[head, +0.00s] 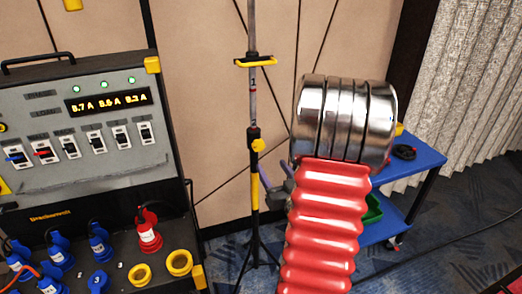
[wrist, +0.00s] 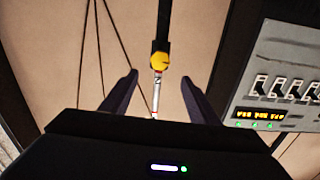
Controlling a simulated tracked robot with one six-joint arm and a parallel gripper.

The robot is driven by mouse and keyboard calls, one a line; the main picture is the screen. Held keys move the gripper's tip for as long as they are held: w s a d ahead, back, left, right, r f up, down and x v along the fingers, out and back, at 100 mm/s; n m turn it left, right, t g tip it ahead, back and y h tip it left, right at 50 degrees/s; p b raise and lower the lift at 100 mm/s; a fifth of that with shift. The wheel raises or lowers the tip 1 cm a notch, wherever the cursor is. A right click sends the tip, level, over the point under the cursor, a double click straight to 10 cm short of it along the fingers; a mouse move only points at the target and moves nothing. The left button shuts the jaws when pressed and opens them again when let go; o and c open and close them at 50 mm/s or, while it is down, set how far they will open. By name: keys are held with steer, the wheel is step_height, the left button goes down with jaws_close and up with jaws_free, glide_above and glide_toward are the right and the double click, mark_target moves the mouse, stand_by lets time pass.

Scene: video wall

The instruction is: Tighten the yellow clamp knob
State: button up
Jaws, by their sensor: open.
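The yellow clamp knob (head: 258,145) sits on the collar of a thin upright stand (head: 254,185) in the head view. In the wrist view the knob (wrist: 159,61) is a round yellow piece near the middle, with a black tube above it and a thinner silver tube with red marks below. My gripper (wrist: 159,79) is open and empty, its two dark fingers either side of the knob's line and apart from it. In the head view my gripper (head: 270,168) shows beside the stand just below the knob, partly hidden by my arm. Its distance to the knob is unclear.
A black control case (head: 85,120) with switches, a lit display and coloured connectors stands at left. A yellow bar (head: 254,62) crosses the stand higher up. A blue cart (head: 420,160) stands at right, partly behind my arm. A cable lies on the carpet at right.

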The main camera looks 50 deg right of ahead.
mark_target(259, 147)
steer(key=shift+n, duration=1)
steer(key=x, duration=1.3)
steer(key=shift+w+d+f, duration=0.1)
steer(key=shift+w+d, duration=0.1)
steer(key=shift+w, duration=0.15)
steer(key=shift+c, duration=0.5)
steer(key=c, duration=0.9)
